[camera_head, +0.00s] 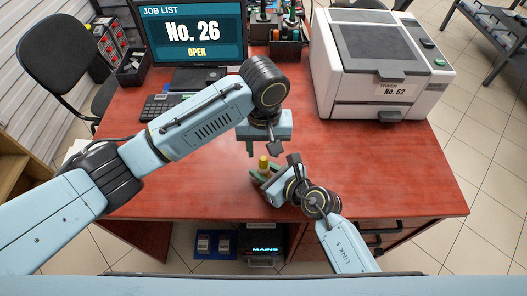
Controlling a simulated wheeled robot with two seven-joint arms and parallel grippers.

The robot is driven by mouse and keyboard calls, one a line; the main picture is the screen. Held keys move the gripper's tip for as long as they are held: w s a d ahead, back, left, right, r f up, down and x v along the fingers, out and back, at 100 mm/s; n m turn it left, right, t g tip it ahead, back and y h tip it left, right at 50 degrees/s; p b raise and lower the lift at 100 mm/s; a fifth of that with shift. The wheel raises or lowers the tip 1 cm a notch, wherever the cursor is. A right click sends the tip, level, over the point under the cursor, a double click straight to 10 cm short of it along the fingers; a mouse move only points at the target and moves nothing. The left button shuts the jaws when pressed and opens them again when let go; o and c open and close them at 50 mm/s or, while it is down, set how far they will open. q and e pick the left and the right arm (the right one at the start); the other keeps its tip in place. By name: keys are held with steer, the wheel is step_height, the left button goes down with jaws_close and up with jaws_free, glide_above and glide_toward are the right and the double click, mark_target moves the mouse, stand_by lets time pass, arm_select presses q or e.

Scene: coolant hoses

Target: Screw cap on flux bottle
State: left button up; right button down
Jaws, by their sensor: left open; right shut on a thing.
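The flux bottle (264,171) is small in view, mostly hidden by my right gripper, and looks roughly upright above the red desk. A yellow top, which looks like the cap (263,161), shows on it; I cannot tell whether it is screwed down. My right gripper (265,176) is shut on the bottle from the lower right. My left gripper (263,151) is open and points down just above the yellow top. It looks apart from the cap, though the gap is hard to judge.
A monitor (193,32) and a keyboard (160,107) stand at the back left. A white printer (378,68) fills the back right, with dark organizers (284,48) beside it. The red desk (400,170) is clear at the front right.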

arm_select(q)
steer(key=o, duration=0.6)
steer(key=shift+c, duration=0.2)
step_height(320, 180, up, 12)
stand_by(0.3)
arm_select(e)
steer(key=c, duration=1)
jaws_free()
steer(key=shift+d, duration=0.1)
arm_select(q)
step_height(320, 180, up, 2)
steer(key=shift+r+p, duration=0.15)
steer(key=shift+p, duration=1.05)
arm_select(e)
steer(key=v, duration=1.3)
steer(key=shift+s+d, duration=0.1)
steer(key=shift+s, duration=0.05)
